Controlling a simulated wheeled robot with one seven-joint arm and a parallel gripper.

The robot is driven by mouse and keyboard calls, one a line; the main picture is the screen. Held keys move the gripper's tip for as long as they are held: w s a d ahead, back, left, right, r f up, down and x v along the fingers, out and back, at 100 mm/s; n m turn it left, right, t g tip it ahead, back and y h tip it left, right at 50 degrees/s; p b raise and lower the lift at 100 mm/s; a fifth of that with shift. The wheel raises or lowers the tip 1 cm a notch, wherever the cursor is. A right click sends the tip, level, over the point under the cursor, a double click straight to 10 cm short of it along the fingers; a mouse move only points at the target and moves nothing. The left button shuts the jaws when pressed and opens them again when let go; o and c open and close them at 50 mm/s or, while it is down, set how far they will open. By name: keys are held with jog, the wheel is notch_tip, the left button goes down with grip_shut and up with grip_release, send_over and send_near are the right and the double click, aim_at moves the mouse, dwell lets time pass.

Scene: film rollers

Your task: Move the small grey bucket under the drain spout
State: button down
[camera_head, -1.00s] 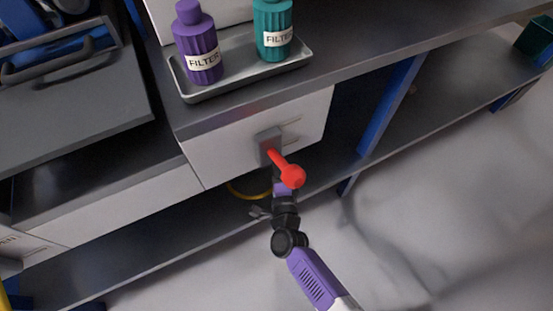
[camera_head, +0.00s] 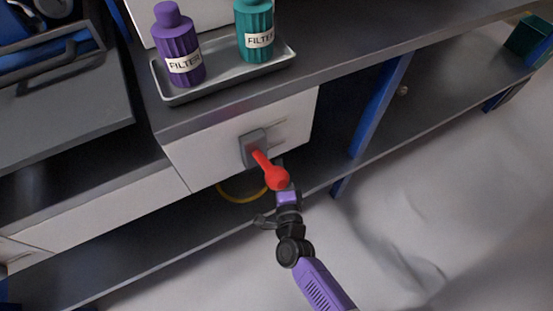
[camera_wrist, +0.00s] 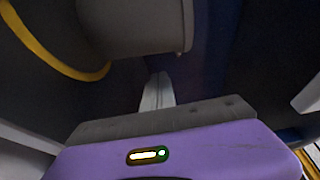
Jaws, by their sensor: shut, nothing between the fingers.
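No bucket can be made out for certain in the head view. In the wrist view a grey rounded body (camera_wrist: 140,25) with a rim fills the top, just beyond my fingers; I cannot tell whether it is the bucket or the spout. A yellow ring (camera_head: 240,199) lies on the lower shelf below the white front panel, and its arc (camera_wrist: 60,55) shows at left in the wrist view. My gripper (camera_wrist: 158,82) is shut and empty, its tips apart from the ring.
The red lever sticks out from a grey block (camera_head: 253,148) on the white panel (camera_head: 195,160). Above, a tray (camera_head: 220,84) holds a purple bottle (camera_head: 178,45) and a teal bottle (camera_head: 254,20). A blue post (camera_head: 378,108) stands right of the opening. Floor in front is clear.

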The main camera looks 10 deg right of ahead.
jog(key=s+p, duration=0.1)
jog(key=s, duration=0.5)
jog(key=shift+s+r, duration=0.1)
jog(key=shift+s, duration=0.15)
jog(key=c, duration=2.2)
grip_release()
